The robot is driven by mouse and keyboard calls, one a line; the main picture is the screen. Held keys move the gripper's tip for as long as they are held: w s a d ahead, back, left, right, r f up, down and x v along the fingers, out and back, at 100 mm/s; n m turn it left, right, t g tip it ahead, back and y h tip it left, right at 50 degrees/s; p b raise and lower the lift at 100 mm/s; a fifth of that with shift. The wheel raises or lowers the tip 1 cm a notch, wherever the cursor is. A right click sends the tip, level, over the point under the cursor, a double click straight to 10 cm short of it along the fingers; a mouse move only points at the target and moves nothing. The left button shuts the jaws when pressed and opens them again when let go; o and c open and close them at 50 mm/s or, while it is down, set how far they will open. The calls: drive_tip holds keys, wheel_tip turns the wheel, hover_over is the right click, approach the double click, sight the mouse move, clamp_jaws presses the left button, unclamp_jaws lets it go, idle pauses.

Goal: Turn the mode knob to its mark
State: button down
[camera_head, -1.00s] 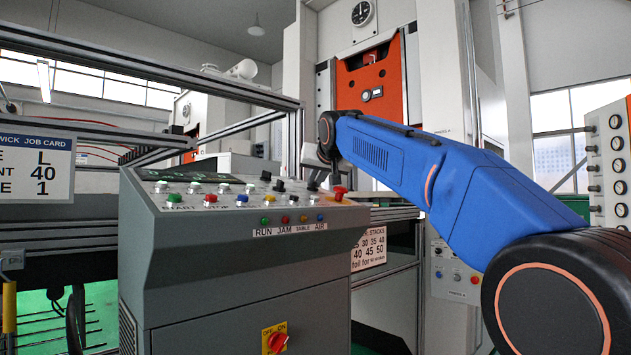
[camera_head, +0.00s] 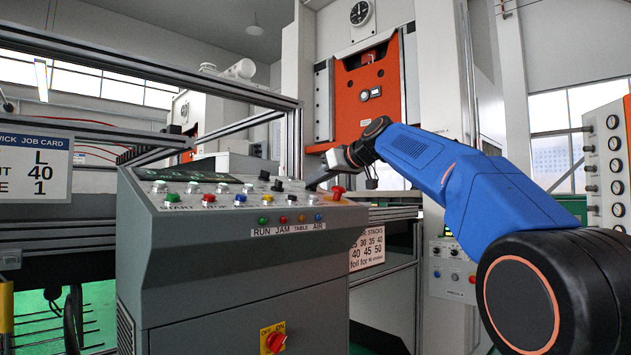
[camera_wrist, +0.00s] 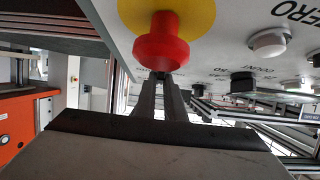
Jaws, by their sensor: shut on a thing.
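The grey control console (camera_head: 240,285) stands in front of me with its sloped panel of buttons and knobs. My gripper (camera_head: 318,184) reaches in from the right, low over the panel's right end, just behind the red mushroom button (camera_head: 337,192). In the wrist view my gripper's fingers (camera_wrist: 161,80) are close together, shut on a small dark thing, which I take to be the mode knob (camera_wrist: 160,74). The knob is almost wholly hidden by the fingers and the red button, so its pointer and its mark cannot be read.
The red mushroom button on its yellow disc (camera_wrist: 190,18) is very close to the fingers. A black knob (camera_wrist: 243,83) and a white button (camera_wrist: 269,42) sit farther along the panel.

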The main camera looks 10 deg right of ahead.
drive_tip(key=n+y, duration=0.1)
drive_tip(key=n+g+y, duration=0.2)
drive_tip(key=n, duration=0.1)
drive_tip(key=shift+w+d, duration=0.25)
drive_tip(key=shift+d, duration=0.05)
drive_tip(key=shift+w+n+g+y, duration=0.15)
drive_tip(key=shift+n+g+y, duration=0.75)
drive_tip(key=shift+n+g, duration=1)
drive_tip(key=shift+n, duration=0.4)
drive_tip(key=c, duration=1.8)
unclamp_jaws()
drive_tip(key=shift+f, duration=0.1)
drive_tip(key=shift+c, duration=0.2)
drive_tip(key=v, duration=1.7)
drive_tip(key=shift+d, duration=0.25)
drive_tip(key=shift+d, duration=0.1)
